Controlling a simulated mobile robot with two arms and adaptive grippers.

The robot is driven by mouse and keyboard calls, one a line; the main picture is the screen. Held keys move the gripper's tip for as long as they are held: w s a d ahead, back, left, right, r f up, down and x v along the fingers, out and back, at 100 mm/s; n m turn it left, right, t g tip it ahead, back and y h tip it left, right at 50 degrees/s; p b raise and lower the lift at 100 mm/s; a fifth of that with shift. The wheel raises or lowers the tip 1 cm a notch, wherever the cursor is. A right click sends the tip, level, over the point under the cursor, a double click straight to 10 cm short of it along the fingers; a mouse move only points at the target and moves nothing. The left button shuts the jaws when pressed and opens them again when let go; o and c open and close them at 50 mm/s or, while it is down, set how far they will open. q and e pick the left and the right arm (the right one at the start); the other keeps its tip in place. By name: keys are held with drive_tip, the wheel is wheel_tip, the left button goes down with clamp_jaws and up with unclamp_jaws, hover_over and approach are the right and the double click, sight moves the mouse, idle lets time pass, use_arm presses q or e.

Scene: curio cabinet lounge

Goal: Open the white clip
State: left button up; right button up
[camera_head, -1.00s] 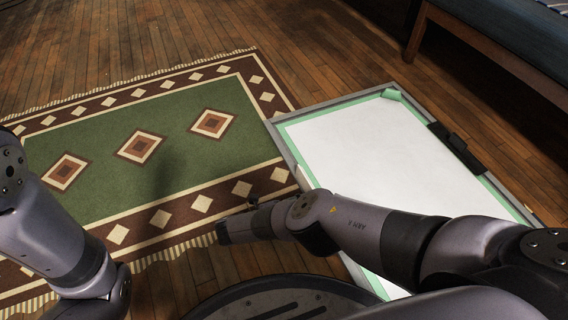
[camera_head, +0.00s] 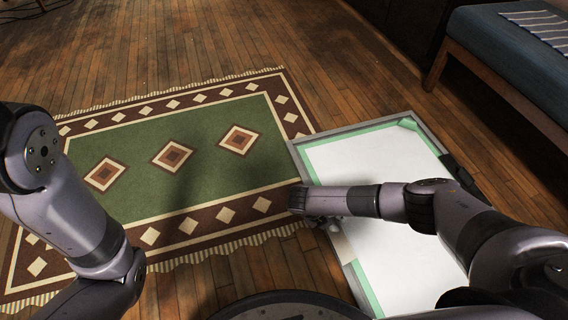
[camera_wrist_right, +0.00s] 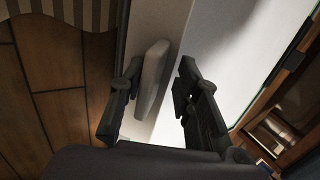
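The white clip (camera_wrist_right: 152,80) is a pale, rounded bar at the board's edge. In the head view it shows (camera_head: 342,243) on the left frame of the drawing board (camera_head: 326,134), just below my right gripper (camera_head: 322,221). In the right wrist view my right gripper (camera_wrist_right: 158,84) is open, with one finger on each side of the clip. The left finger is close to the clip; a gap shows on the right. I cannot tell whether either touches it. My left arm shows at the left, but its gripper is outside the views.
A white sheet (camera_head: 372,160) with green tape lies on the board. A dark clip (camera_head: 459,173) sits on the board's right side, partly behind my arm. A patterned rug (camera_head: 200,130) lies to the left. A blue bench (camera_head: 500,50) stands at upper right.

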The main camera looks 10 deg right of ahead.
drive_tip(key=shift+d+f+y+b, duration=0.4)
drive_tip(key=shift+d+y+b, duration=0.2)
drive_tip(key=shift+y, duration=0.4)
drive_tip(key=y+b, duration=0.2)
drive_tip(key=d+f+y+b, duration=0.1)
drive_tip(key=y+b, duration=0.1)
drive_tip(key=shift+w+d+f+g, duration=0.1)
drive_tip(key=shift+d+f+g, duration=0.1)
drive_tip(key=shift+g, duration=0.1)
wheel_tip(320, 180, up, 19)
drive_tip(key=p, duration=1.1)
drive_tip(key=w+a+r+m+y+p, duration=0.1)
drive_tip(key=a+r+y+p, duration=0.3)
drive_tip(key=a, duration=0.4)
drive_tip(key=w+a+r+m+t+y+p, duration=0.1)
drive_tip(key=a+r+m+y+p, duration=0.2)
drive_tip(key=a, duration=0.6)
wheel_tip(320, 180, up, 3)
drive_tip(key=y+p, duration=0.2)
drive_tip(key=p, duration=0.1)
drive_tip(key=shift+w+a+r+m, duration=0.2)
drive_tip(key=shift+a+m, duration=0.1)
